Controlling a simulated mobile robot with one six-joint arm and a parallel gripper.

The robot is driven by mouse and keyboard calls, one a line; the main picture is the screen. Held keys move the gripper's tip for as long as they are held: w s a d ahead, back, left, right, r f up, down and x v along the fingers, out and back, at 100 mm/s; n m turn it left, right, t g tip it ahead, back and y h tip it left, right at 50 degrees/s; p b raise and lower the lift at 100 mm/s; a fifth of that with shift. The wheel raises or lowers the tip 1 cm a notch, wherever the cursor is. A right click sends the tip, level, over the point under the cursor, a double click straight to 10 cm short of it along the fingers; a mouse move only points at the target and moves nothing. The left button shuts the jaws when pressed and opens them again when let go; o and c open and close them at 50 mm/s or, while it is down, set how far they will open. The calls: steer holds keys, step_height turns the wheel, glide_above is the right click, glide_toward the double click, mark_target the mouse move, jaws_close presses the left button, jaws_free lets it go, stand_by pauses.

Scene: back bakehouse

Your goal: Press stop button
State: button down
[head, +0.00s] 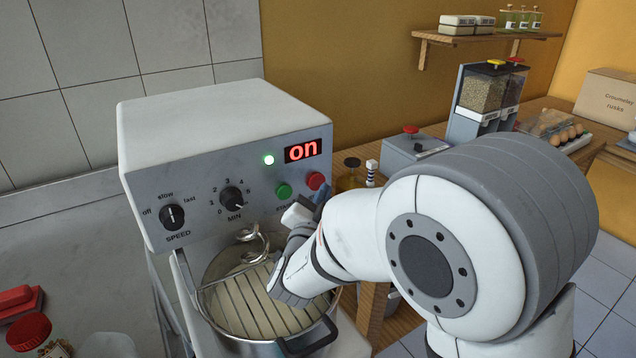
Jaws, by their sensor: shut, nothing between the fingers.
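The red stop button (315,180) is at the panel's right end, under the display. The green button (283,191) is just left of it. My gripper (322,193) is shut and empty, in front of the panel just below the red button. My own arm hides part of it. I cannot tell whether its tip touches the button.
The mixer bowl (218,322), with a wire guard, is under my wrist. The speed knob (172,217) and minute knob (232,199) are left on the panel. A grey box with a red knob (410,130) and grain dispensers (481,92) stand on the wooden bench at right.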

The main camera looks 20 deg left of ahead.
steer(key=shift+w+a+b, duration=0.3)
steer(key=shift+b, duration=0.1)
steer(key=shift+w+a, duration=0.3)
steer(key=shift+a, duration=0.05)
stand_by(0.8)
stand_by(0.4)
steer(key=shift+s+d+b, duration=0.6)
steer(key=shift+d+b, duration=0.05)
steer(key=shift+s+d+b, duration=0.9)
steer(key=shift+s+d, duration=0.75)
steer(key=shift+d, duration=0.25)
